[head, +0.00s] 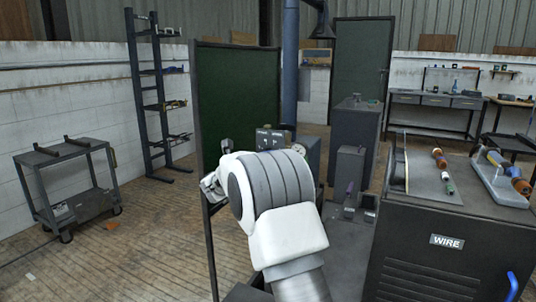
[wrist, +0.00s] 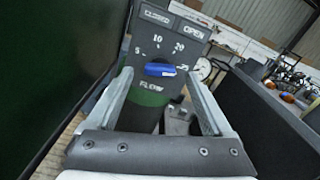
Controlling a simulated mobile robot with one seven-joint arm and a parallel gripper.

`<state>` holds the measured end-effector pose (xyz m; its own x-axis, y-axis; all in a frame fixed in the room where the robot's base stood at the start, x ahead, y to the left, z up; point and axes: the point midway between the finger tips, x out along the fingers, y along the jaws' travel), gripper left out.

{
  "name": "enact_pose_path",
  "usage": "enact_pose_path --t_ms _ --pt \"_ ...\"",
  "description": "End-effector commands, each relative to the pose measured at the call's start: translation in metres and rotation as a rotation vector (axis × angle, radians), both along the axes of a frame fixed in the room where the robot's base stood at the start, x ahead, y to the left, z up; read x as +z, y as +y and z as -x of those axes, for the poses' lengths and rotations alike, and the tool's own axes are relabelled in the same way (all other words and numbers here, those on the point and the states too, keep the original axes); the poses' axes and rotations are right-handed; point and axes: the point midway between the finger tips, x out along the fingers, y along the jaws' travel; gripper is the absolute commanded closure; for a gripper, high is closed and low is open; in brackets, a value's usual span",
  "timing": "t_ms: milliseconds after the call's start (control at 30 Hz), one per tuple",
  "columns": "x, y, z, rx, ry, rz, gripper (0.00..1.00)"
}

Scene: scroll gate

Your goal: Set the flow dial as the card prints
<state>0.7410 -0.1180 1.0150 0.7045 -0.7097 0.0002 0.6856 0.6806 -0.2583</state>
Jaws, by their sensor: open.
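The flow dial has a blue knob (wrist: 160,69) on a dark panel, with the word FLOW below it and printed numbers around it. In the head view, my arm hides most of the dial panel (head: 274,138). I cannot make out the card.
A dark green panel (head: 238,105) stands close on the left and also fills the left of the wrist view (wrist: 50,70). A WIRE cabinet (head: 447,242) with tools on top stands at right. A grey cart (head: 65,170) stands far left, with open floor between.

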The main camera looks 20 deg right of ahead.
Motion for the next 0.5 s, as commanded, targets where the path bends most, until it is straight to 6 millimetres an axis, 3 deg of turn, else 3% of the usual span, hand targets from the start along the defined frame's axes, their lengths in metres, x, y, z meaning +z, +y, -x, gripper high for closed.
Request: enact_pose_path --t_ms 200,500 --pt "0.000 -0.026 -0.025 -0.002 0.000 -0.001 0.15" --pt "0.000 -0.038 -0.038 0.000 0.000 0.000 0.15"
